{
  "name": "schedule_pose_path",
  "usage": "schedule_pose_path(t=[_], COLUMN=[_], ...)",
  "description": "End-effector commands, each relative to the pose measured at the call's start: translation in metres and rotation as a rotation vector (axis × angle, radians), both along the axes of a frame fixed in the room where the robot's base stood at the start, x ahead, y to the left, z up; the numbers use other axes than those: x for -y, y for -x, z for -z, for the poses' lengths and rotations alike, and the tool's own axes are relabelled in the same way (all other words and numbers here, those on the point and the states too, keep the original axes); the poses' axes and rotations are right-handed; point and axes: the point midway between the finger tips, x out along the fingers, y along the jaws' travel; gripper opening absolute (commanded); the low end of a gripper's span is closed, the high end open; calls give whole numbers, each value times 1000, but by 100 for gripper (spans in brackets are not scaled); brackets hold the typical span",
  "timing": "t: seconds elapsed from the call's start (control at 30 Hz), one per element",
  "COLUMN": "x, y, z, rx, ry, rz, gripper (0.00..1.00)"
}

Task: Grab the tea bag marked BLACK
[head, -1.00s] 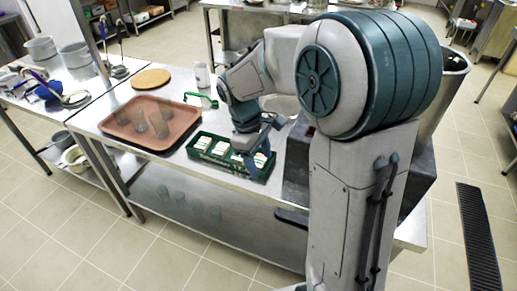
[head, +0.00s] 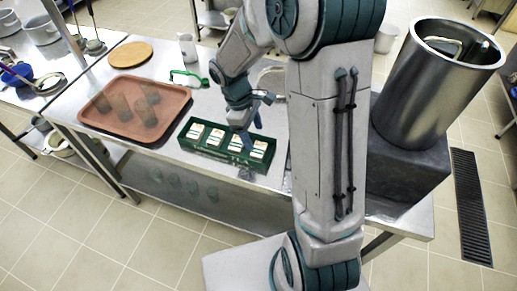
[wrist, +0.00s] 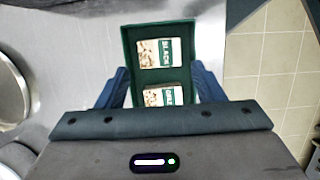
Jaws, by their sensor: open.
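The green box (head: 183,142) stands near the table's front edge and holds several tea bags in a row. In the wrist view, the tea bag marked BLACK (wrist: 158,52) lies at the far end of the box (wrist: 128,50). It appears to be the rightmost bag (head: 258,149) in the head view. A second tea bag (wrist: 165,96) lies nearer, partly hidden by my wrist; its label is hard to read. My gripper (wrist: 160,90) is open above the box, its blue fingers on either side of the second bag, short of the BLACK one. The gripper (head: 250,120) also shows in the head view.
A brown tray (head: 105,127) with several glasses stands left of the box. A green-handled tool (head: 186,74), a white canister (head: 187,46) and a round board (head: 131,54) lie behind. A large steel pot (head: 425,95) stands at the right.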

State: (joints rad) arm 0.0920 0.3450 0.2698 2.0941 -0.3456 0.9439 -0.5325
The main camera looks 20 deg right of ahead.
Motion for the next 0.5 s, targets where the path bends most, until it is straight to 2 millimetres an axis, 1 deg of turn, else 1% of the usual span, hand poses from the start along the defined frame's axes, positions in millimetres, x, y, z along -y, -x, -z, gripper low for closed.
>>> schedule_pose_path(t=[0.03,0.17,0.27,0.5], x=[1,2,4,10], y=[1,2,4,7], z=[5,12,21,53], rx=[-1,0,-3,-3], ry=[0,-1,0,-1], rz=[0,-1,-2,-2], gripper=[62,62,62,62])
